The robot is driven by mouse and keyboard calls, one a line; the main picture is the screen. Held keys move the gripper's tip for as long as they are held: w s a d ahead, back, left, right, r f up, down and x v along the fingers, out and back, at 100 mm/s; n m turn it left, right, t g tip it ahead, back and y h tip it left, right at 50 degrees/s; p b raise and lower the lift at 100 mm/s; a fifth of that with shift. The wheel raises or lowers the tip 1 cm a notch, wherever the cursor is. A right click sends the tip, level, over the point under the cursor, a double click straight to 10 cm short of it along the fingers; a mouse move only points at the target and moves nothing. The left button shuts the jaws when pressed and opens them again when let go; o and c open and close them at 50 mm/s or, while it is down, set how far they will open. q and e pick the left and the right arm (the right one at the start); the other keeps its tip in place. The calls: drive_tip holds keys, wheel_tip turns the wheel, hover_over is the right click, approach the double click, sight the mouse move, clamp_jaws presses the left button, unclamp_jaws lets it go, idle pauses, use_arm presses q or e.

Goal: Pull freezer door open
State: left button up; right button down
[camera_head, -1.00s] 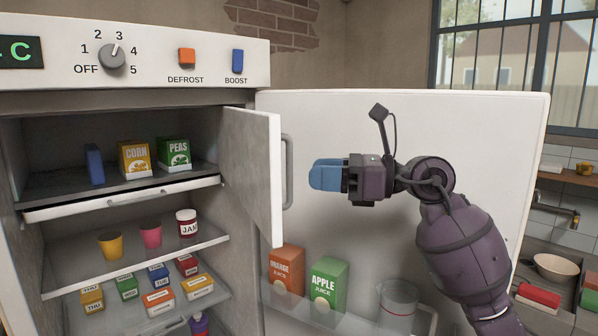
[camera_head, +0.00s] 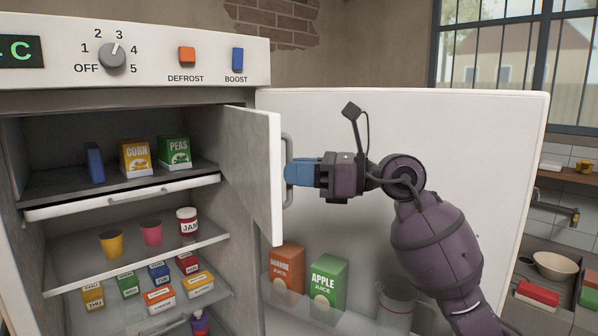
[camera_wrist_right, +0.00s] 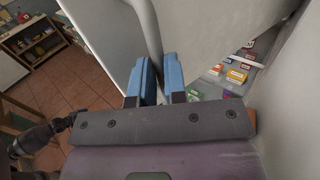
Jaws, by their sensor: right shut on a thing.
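The white freezer door (camera_head: 253,170) stands swung open at the top of the fridge, and the freezer compartment behind it shows. Its grey vertical bar handle (camera_head: 288,146) is on the door's right side. My right gripper (camera_head: 292,172) has its blue fingers at the handle. In the right wrist view the fingers (camera_wrist_right: 157,80) stand on either side of the handle bar (camera_wrist_right: 150,40), shut on it. My left gripper does not show in the head view.
The big fridge door (camera_head: 420,140) stands wide open behind my right arm, with juice cartons (camera_head: 287,268) on its shelf. The freezer holds a corn box (camera_head: 135,158), a peas box (camera_head: 174,153) and a blue item (camera_head: 95,163). A counter with a bowl (camera_head: 555,265) is at right.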

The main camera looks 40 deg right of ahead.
drive_tip(key=d+b, duration=0.1)
drive_tip(key=d, duration=0.4)
drive_tip(key=shift+s, duration=0.2)
drive_tip(key=c, duration=1.2)
unclamp_jaws()
drive_tip(key=shift+w, duration=0.1)
drive_tip(key=shift+o, duration=0.2)
drive_tip(key=v, duration=0.7)
drive_tip(key=shift+s, duration=0.3)
drive_tip(key=shift+d, duration=0.1)
